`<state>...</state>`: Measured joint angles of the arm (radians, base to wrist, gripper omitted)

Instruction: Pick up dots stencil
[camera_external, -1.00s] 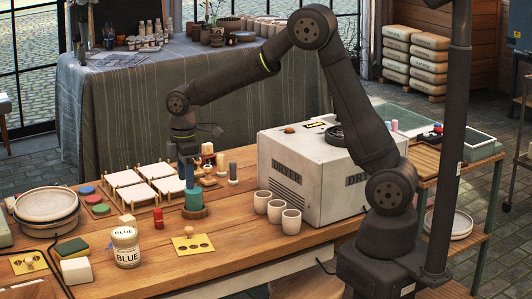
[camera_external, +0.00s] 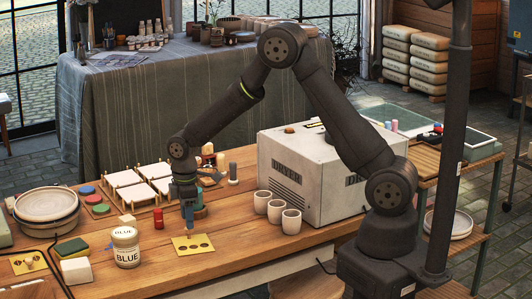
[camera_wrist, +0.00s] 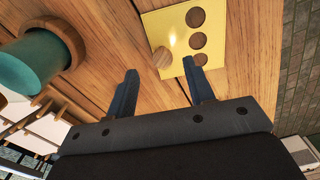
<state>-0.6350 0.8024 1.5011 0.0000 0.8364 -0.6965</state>
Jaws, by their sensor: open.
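The dots stencil (camera_external: 194,246) is a flat yellow plate with a row of dark round holes, lying on the wooden table near its front edge. It also shows in the wrist view (camera_wrist: 175,30), where its round wooden knob (camera_wrist: 162,59) appears between my fingertips. My gripper (camera_external: 188,224) is open and empty, with blue fingers pointing down just above the knob. In the wrist view the fingers (camera_wrist: 160,72) are spread to either side of it. I cannot tell the exact height left between fingertips and knob.
A teal cylinder on a wooden base (camera_wrist: 28,60) stands close behind my gripper. White cups (camera_external: 276,211) and the dryer (camera_external: 310,175) are to the right. Another yellow stencil (camera_external: 20,267) lies far left.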

